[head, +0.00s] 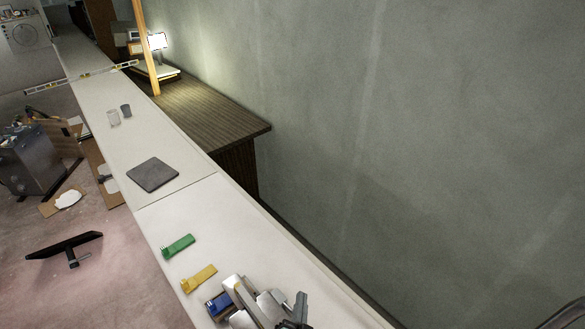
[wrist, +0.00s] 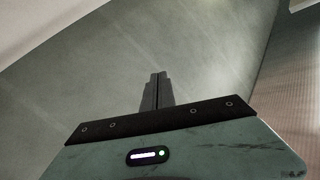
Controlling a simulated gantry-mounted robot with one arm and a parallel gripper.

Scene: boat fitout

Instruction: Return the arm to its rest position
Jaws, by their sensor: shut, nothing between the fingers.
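My gripper (wrist: 157,82) shows in the wrist view with its two dark fingers together and nothing between them. It points towards a plain grey-green surface, with no object close to the fingertips. In the head view, grey and dark parts at the bottom centre look like my arm's end over the near part of the long white counter (head: 185,225). Which part there is the fingertips I cannot tell.
A green piece (head: 178,246), a yellow piece (head: 199,279) and a partly hidden blue piece (head: 218,304) lie on the near counter. A grey wall (head: 430,130) rises on the right.

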